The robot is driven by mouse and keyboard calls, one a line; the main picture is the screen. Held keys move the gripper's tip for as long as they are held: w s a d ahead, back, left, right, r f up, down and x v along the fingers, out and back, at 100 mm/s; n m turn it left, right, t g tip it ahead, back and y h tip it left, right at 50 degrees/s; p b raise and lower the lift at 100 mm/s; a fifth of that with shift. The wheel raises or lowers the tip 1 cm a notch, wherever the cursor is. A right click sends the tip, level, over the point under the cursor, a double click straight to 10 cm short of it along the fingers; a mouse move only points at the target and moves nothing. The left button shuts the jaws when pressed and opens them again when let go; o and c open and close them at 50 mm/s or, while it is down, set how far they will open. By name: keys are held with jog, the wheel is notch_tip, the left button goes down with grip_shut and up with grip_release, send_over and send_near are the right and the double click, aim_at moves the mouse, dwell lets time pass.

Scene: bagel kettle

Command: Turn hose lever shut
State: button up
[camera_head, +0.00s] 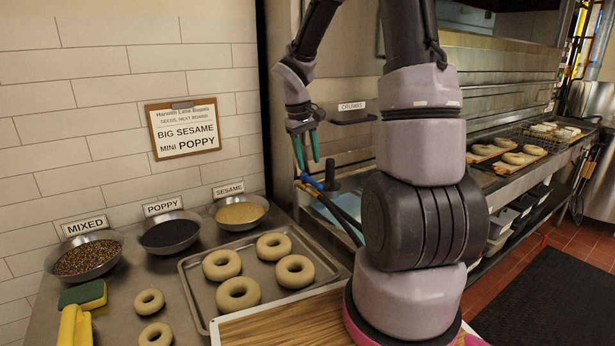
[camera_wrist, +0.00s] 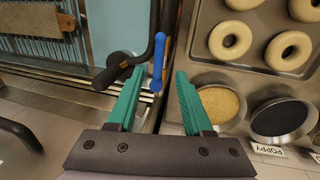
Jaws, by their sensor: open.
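The blue hose lever (camera_head: 312,183) sits by a black fitting (camera_head: 331,176) at the kettle's near edge, just right of the bagel counter. In the wrist view the lever (camera_wrist: 158,60) points lengthwise away from me, with its near end between the fingertips. My gripper (camera_head: 306,164) is open, pointing down just above the lever. In the wrist view its green fingers (camera_wrist: 160,80) stand apart on either side of the lever's near end. I cannot tell whether either finger touches it. A dark curved pipe and black handle (camera_wrist: 118,62) lie left of the lever.
A metal tray (camera_head: 192,290) of bagels and bowls of sesame (camera_head: 240,212), poppy (camera_head: 170,232) and mixed seeds (camera_head: 87,256) stand to the left. A yellow-green sponge (camera_head: 83,294) lies at the counter front. More bagels rest on boards (camera_head: 484,159) at right.

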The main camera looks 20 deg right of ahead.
aim_at(312, 181)
jog(key=f, duration=0.3)
jog(key=d+f, duration=0.1)
jog(key=f, duration=0.2)
jog(key=shift+d, duration=0.2)
grip_shut()
jog(key=shift+w, duration=0.1)
dwell(1.1)
